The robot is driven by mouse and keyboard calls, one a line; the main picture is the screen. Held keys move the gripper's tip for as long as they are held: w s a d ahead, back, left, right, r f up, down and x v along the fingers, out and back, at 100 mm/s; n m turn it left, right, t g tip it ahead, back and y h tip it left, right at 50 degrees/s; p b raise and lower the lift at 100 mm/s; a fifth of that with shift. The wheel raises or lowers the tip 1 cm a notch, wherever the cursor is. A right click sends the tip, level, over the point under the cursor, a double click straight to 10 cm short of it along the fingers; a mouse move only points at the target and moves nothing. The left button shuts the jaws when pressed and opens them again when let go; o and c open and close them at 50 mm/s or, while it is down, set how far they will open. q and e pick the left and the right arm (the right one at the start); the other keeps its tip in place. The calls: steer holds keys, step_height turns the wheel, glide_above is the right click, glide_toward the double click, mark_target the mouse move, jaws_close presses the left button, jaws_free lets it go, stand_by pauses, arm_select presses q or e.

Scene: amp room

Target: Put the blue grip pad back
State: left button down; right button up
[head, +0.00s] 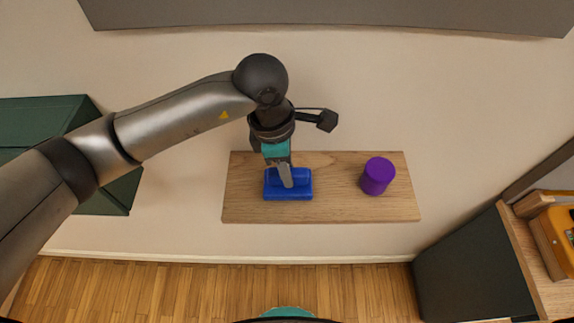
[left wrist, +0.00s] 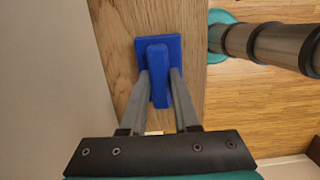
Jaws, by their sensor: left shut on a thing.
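The blue grip pad (head: 302,190) is on the wooden wall shelf (head: 335,205), left of the shelf's middle in the head view. It has a flat base and a raised bar along the top. My left gripper (head: 286,180) reaches down onto it from above. In the left wrist view the pad (left wrist: 158,50) lies on the wood (left wrist: 120,40), and the fingers of my left gripper (left wrist: 159,85) are on either side of its raised bar, shut on it. The fingers hide part of the pad. My right gripper is not in either view.
A purple cylinder (head: 377,176) stands on the right part of the shelf. The shelf between it and the pad is bare. A dark green cabinet (head: 120,190) is at left. A dark cabinet with a wooden top (head: 530,255) is at lower right, bearing an orange item (head: 560,230).

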arm_select(q)
steer(key=shift+f, duration=0.1)
steer(key=c, duration=0.7)
jaws_free()
steer(key=shift+o, duration=0.2)
step_height(320, 180, up, 12)
steer(key=a+b, duration=0.1)
steer(key=a, duration=0.1)
